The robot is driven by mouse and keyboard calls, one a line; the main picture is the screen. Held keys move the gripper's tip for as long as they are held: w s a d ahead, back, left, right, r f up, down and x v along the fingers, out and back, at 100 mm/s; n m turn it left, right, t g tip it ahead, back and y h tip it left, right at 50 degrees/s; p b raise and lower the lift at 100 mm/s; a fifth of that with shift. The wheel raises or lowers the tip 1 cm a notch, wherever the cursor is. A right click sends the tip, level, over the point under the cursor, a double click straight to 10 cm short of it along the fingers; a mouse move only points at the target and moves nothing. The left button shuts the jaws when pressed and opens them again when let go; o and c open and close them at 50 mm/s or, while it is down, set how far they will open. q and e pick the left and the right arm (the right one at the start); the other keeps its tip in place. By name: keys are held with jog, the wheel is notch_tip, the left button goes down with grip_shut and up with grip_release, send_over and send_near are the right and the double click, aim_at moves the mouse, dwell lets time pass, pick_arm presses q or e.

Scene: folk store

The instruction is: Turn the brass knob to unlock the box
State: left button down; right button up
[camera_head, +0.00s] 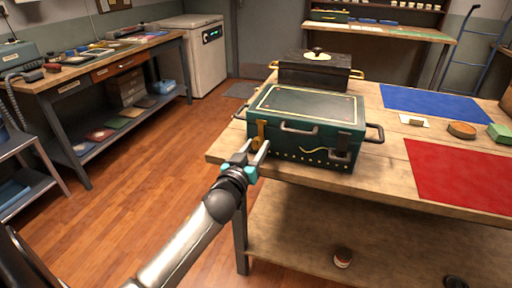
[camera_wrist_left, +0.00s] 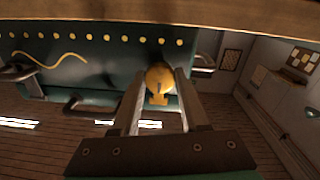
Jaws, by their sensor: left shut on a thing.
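A dark green box (camera_head: 304,102) with a black top panel and brass studs stands near the left front corner of the wooden table. It also shows in the left wrist view (camera_wrist_left: 120,60). The brass knob (camera_head: 260,129) is on its front face, at the left end. In the left wrist view the round knob (camera_wrist_left: 159,76) sits between the fingertips, with a small brass tab below it. My left gripper (camera_head: 257,148) is shut on the knob, reaching in from the front. The box lid is down. My right gripper is not in view.
A black box with brass handles (camera_head: 315,71) stands just behind the green box. A blue mat (camera_head: 435,102) and a red mat (camera_head: 462,175) lie to the right on the table (camera_head: 385,178). Small items sit between the mats. The floor at left is clear.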

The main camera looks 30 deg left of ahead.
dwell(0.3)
pick_arm(q)
jog(key=shift+m, duration=0.3)
jog(key=shift+m+p, duration=0.4)
jog(key=shift+p, duration=0.15)
jog(key=m+p, duration=0.3)
jog(key=m, duration=0.3)
jog(key=m+p, duration=0.1)
jog(key=m, duration=0.3)
jog(key=shift+m, duration=0.3)
jog(key=m+p, duration=0.1)
jog(key=m, duration=0.3)
jog(key=shift+m, duration=0.4)
jog(key=shift+m+g, duration=0.3)
jog(key=shift+m, duration=0.1)
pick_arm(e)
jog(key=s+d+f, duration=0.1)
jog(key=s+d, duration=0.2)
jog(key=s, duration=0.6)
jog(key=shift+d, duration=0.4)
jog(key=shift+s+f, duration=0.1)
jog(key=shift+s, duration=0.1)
